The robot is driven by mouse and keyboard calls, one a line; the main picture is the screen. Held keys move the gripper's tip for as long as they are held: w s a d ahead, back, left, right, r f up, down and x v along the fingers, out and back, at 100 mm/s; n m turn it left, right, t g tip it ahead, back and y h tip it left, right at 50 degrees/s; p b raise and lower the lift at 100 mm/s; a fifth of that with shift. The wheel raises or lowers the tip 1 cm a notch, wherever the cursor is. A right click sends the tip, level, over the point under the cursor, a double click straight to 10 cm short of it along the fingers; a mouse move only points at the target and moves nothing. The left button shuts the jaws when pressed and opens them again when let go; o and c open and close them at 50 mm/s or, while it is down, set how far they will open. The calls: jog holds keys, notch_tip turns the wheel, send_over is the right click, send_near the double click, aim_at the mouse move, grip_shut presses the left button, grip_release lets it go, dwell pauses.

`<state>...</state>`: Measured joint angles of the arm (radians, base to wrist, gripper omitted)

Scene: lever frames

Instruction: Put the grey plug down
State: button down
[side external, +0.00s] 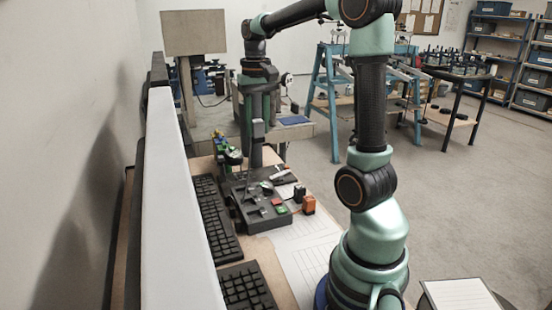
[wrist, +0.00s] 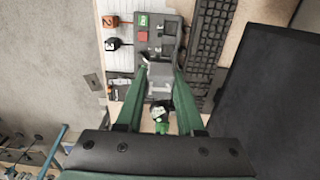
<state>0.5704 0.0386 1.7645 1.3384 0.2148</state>
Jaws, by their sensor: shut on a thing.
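The grey plug (wrist: 160,74) shows in the wrist view between the tips of my two green fingers, and my gripper (wrist: 161,66) is shut on it. Behind it lies the dark control panel (wrist: 168,38) with a green and a red button. In the side view my gripper (side external: 257,150) points down at the far part of the panel (side external: 262,222). I cannot clearly make out the plug there, nor whether its underside touches the panel.
An orange block (side external: 308,204) and a black block (side external: 299,193) stand right of the panel. A black keyboard (side external: 212,212) lies along its left side, beside a long screen (side external: 178,200). Green and white parts (wrist: 161,118) are close by my fingers.

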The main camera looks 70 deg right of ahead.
jog(key=s+d+f, duration=0.2)
jog(key=d, duration=0.6)
jog(key=s+d+f, duration=0.1)
jog(key=d+f, duration=0.1)
jog(key=d, duration=0.6)
jog(key=shift+s+f, duration=0.15)
jog(key=shift+f, duration=4.85)
jog(key=shift+s+f, duration=0.1)
jog(key=shift+f, duration=4.9)
jog(key=shift+f, duration=0.2)
jog(key=c, duration=0.5)
grip_release()
jog(key=shift+r, duration=0.1)
